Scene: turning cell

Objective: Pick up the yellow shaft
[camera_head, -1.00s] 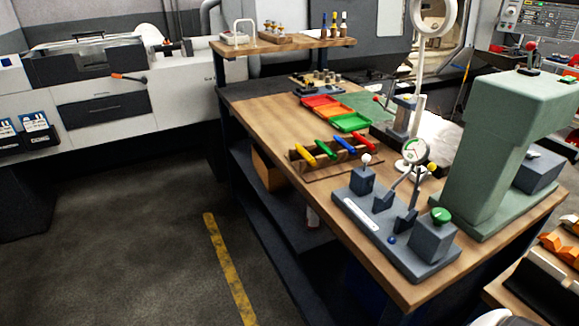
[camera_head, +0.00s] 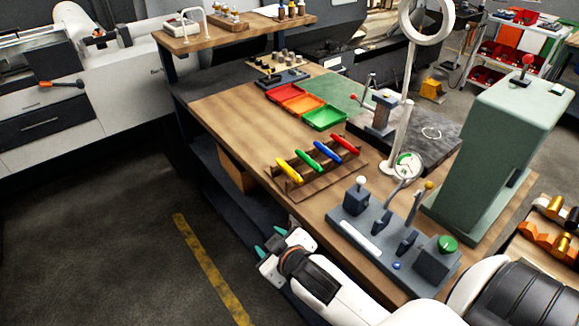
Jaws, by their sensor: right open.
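The yellow shaft (camera_head: 289,169) lies in a wooden rack (camera_head: 322,187) on the bench, leftmost in a row with a green shaft (camera_head: 310,159), a blue shaft (camera_head: 327,152) and a red shaft (camera_head: 345,145). My right gripper (camera_head: 269,241) is in front of the bench's near edge, below the yellow shaft in the picture and apart from it. Its teal-tipped fingers are spread and empty. My left gripper is not in view.
A green press-like column (camera_head: 497,150) stands farther right. Red, orange and green trays (camera_head: 324,118) lie behind the rack. Bare wood (camera_head: 228,114) is left of it.

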